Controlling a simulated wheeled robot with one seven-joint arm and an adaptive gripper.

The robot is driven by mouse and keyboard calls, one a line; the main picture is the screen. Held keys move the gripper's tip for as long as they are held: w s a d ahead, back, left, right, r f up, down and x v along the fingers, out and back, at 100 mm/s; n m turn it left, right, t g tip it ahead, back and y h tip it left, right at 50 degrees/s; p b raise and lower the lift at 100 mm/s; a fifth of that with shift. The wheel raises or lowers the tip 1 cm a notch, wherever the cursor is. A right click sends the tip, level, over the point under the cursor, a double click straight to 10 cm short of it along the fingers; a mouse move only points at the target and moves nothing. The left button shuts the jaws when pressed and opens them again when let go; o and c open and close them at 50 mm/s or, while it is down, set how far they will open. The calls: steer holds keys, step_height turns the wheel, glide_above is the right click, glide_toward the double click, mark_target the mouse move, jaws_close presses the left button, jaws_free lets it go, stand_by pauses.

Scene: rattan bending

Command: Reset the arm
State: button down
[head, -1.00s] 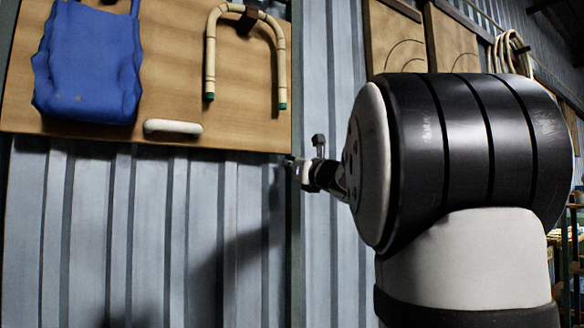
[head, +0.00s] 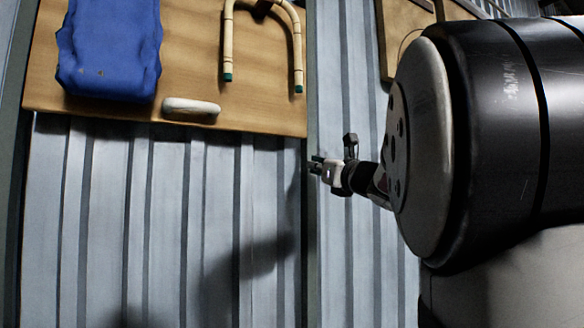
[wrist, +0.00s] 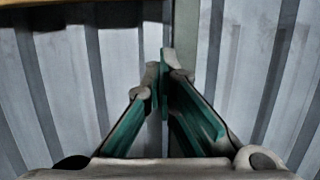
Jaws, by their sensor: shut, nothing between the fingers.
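My gripper (head: 318,165) shows small in the head view, at the end of my arm, in front of the corrugated metal wall and below the right end of the wooden board. In the wrist view my gripper (wrist: 160,75) has its two fingers with green pads together and nothing between them. The fingers point at the wall. My large black and white arm link fills the right side of the head view and hides what is behind it.
More framed panels (head: 395,50) are partly hidden at upper right. Around my gripper only the wall shows.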

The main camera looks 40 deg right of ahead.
steer(key=v, duration=0.5)
steer(key=w+a+f+n+g+y, duration=0.1)
steer(key=a+f+n+g+y, duration=0.15)
steer(key=a+f+n, duration=0.5)
steer(key=w+a+f+n+g+y, duration=0.15)
steer(key=a+f+n+y, duration=0.3)
steer(key=a, duration=0.65)
steer(key=a+f+n+g+y, duration=0.3)
steer(key=a+f+n, duration=0.25)
steer(key=a, duration=0.35)
steer(key=s+a+f+n+g, duration=0.5)
steer(key=s+a+f+n, duration=0.3)
steer(key=f+n, duration=0.25)
steer(key=s+f+n+g+h, duration=0.2)
steer(key=s+f+n+h, duration=0.2)
steer(key=s+f+n, duration=0.4)
steer(key=shift+n+b, duration=0.3)
steer(key=shift+n, duration=1.3)
